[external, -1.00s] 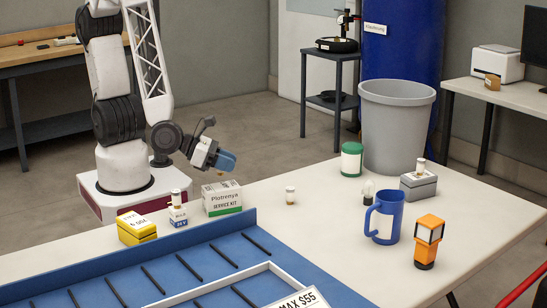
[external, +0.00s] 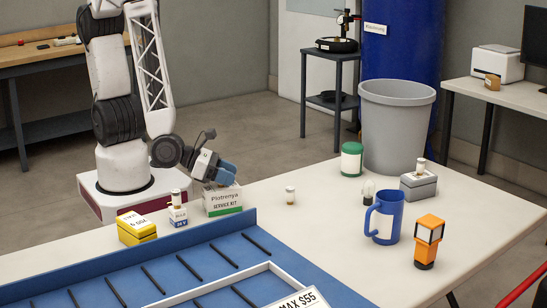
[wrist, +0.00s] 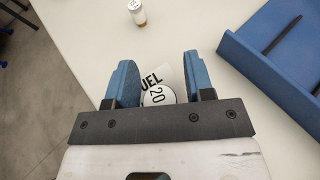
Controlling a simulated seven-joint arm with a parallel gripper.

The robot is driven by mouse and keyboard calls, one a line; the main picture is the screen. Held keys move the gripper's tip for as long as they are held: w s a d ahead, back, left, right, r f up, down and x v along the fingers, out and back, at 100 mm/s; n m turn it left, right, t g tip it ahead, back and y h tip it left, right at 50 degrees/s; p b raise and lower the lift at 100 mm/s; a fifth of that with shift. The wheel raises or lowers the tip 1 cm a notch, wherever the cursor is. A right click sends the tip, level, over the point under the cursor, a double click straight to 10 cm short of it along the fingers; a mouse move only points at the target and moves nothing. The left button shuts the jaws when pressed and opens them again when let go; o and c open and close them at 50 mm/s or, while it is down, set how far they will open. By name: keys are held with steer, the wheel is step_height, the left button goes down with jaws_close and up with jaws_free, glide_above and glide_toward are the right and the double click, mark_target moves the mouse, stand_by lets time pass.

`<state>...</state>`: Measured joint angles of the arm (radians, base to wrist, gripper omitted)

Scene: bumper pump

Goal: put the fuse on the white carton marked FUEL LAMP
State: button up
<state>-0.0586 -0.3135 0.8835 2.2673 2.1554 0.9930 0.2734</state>
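The white carton with a green band (external: 223,203) stands on the table. Its side reads "Plotrenya SERVICE KIT". In the wrist view, the letters "UEL" show on its white top (wrist: 152,77). My gripper (external: 229,172) is low over this carton, its blue fingers hiding part of the top. In the wrist view, a fuse with a round white cap marked 20 (wrist: 158,96) is between the fingers (wrist: 160,62). The fingers look spread wider than the cap, with a gap on the right. The fuse's lower end is hidden, so its contact with the carton cannot be seen.
Another fuse (external: 290,195) stands on the table. A yellow box (external: 137,231) and blue tray (external: 200,262) are nearby. A blue mug (external: 385,220) and orange lamp (external: 428,245) stand right.

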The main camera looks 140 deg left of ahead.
steer(key=shift+r, duration=0.1)
stand_by(0.3)
steer(key=shift+r, duration=0.1)
steer(key=shift+v, duration=5.95)
